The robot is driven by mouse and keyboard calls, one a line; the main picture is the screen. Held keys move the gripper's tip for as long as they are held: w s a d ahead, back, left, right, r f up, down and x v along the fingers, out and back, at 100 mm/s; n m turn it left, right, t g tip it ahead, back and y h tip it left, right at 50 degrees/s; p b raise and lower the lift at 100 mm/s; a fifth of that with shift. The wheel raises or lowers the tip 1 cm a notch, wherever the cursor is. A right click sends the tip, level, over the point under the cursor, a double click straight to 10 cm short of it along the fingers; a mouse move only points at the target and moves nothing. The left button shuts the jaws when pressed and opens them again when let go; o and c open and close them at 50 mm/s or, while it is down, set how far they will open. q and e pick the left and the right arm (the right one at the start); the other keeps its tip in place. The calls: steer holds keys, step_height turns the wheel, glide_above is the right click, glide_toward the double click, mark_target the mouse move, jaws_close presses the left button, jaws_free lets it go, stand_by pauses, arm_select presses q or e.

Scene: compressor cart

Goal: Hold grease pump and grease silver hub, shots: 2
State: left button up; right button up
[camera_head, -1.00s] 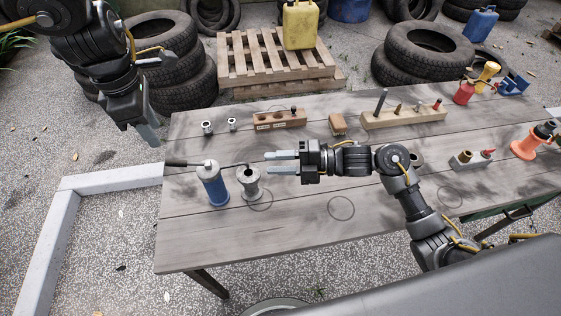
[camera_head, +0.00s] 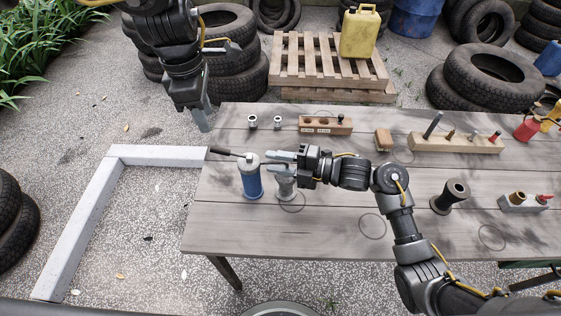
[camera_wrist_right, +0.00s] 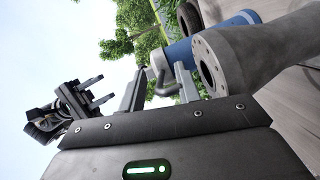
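The blue grease pump (camera_head: 251,181) stands upright at the table's left end, its dark handle pointing left. The silver hub (camera_head: 286,188) stands just right of it, its top partly hidden by my right gripper (camera_head: 270,161). That gripper is open, its fingers pointing left over the hub towards the pump's top. In the right wrist view the hub's flange with bolt holes (camera_wrist_right: 208,75) is close beside the fingers, with the blue pump (camera_wrist_right: 181,52) beyond; nothing is clamped. My left gripper (camera_head: 204,121) hangs off the table's left edge, empty; its fingers look apart in the wrist view (camera_wrist_right: 103,89).
A dark hub (camera_head: 450,197) stands further right on the table (camera_head: 330,235). Wooden holders (camera_head: 325,126) (camera_head: 455,144), a small wooden block (camera_head: 383,141) and two small metal sockets (camera_head: 252,121) line the back. The front middle is clear.

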jaws_close()
